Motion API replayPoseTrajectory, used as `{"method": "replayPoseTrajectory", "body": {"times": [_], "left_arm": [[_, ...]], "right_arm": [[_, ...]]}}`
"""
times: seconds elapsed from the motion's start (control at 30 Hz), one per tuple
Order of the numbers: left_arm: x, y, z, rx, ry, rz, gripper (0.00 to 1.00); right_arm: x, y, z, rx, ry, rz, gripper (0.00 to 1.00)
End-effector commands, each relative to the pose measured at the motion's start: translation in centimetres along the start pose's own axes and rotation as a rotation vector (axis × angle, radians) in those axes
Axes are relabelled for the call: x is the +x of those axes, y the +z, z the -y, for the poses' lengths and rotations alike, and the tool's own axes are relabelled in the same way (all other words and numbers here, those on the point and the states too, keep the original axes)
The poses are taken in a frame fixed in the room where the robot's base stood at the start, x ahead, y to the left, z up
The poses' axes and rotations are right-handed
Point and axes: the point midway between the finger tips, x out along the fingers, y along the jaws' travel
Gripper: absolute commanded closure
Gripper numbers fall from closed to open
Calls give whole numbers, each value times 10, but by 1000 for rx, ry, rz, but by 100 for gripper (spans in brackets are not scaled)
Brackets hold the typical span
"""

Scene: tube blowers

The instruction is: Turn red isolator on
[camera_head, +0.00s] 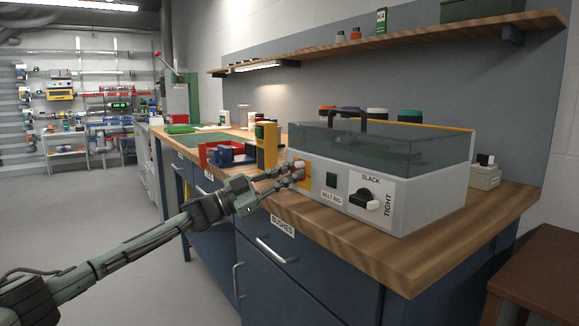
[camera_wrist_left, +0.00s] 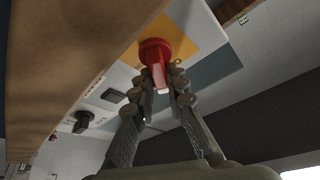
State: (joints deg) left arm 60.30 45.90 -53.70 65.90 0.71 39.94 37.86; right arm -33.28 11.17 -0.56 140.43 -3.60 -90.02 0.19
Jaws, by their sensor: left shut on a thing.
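The red isolator (camera_head: 299,165) is a knob on a yellow plate (camera_head: 305,183) at the left end of the front of a white machine (camera_head: 390,214). In the left wrist view the red knob (camera_wrist_left: 154,47) has a raised grip with a pale end face. My left gripper (camera_head: 293,175) reaches it from the left. In the left wrist view its two fingers (camera_wrist_left: 161,84) lie on either side of the grip, shut on it. In the head view the fingertips partly hide the knob. My right gripper is in neither view.
The machine has a clear cover (camera_head: 385,145), a dark switch (camera_head: 331,180) and a black SLACK/TIGHT knob (camera_head: 366,200). It stands on a wooden bench (camera_head: 400,262). Open floor lies left.

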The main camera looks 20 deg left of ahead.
Motion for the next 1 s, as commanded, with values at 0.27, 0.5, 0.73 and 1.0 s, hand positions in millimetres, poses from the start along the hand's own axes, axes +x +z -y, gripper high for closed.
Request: {"method": "replayPoseTrajectory", "body": {"times": [0.27, 0.5, 0.73, 1.0], "left_arm": [[0, -1, -2, 245, 101, -2, 100], [0, 0, -5, 454, 189, -2, 100], [-1, 2, -8, 645, 268, -2, 100], [-2, 4, -10, 817, 340, -2, 100]], "right_arm": [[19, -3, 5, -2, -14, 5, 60], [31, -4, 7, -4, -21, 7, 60], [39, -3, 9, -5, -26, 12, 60], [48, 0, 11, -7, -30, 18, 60]]}}
